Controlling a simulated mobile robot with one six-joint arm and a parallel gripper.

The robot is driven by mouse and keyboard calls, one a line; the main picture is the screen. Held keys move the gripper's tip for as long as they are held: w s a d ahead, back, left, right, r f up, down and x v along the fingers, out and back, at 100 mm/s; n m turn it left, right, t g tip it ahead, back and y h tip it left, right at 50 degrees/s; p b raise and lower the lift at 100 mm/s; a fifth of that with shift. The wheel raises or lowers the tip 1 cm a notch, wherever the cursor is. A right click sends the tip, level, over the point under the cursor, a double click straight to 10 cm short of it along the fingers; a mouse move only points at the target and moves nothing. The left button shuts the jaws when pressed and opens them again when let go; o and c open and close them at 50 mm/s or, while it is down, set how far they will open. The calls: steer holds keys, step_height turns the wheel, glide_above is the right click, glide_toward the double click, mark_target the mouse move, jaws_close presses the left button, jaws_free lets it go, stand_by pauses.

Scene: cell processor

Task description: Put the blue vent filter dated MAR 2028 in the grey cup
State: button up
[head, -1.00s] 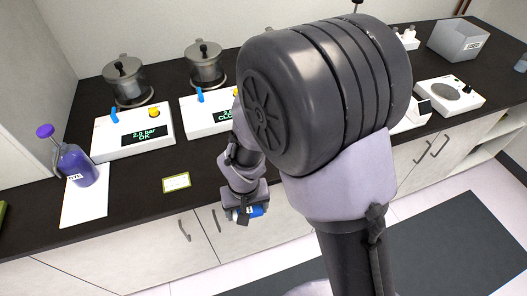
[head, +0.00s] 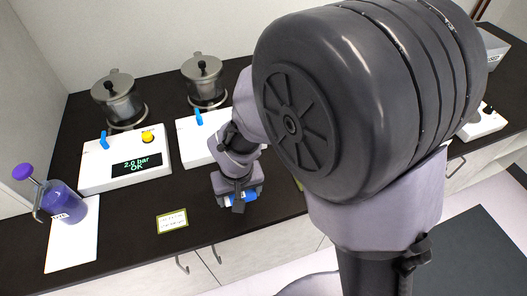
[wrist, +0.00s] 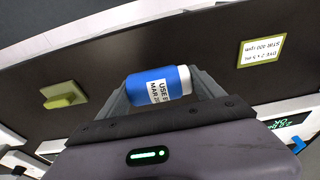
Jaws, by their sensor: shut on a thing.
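My gripper (head: 238,198) is shut on a blue vent filter with a white end and white label, held over the dark counter near its front edge. In the wrist view the filter (wrist: 140,88) lies crosswise between the fingers; its label reads "USE BY MAR 20..", and the last digits of the year cannot be read. A grey box marked USED (head: 492,48) stands at the far right, partly cut off by my arm. I cannot make out a grey cup; my arm hides much of the counter's right side.
A white console reading "2.0 bar OK" (head: 124,161), a second console (head: 194,137), two metal pots (head: 117,97) (head: 204,80) and a purple bottle (head: 66,206) stand left. A card (head: 172,221) lies at the front.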

glide_above(265, 189)
steer(key=s, duration=0.1)
steer(key=shift+s+a+f+b, duration=0.1)
steer(key=shift+a+f+b, duration=0.25)
steer(key=shift+f, duration=0.15)
steer(key=shift+w+d+f+b, duration=0.15)
steer(key=shift+f+b, duration=0.15)
steer(key=shift+f, duration=0.3)
steer(key=shift+w+d+f+b, duration=0.1)
steer(key=shift+f+b, duration=0.2)
steer(key=shift+f, duration=0.3)
steer(key=shift+w+d+f+b, duration=0.15)
steer(key=shift+f+b, duration=0.15)
steer(key=shift+f, duration=0.3)
steer(key=shift+f, duration=0.2)
steer(key=o, duration=1.6)
steer(key=shift+c, duration=0.2)
steer(key=shift+r, duration=0.1)
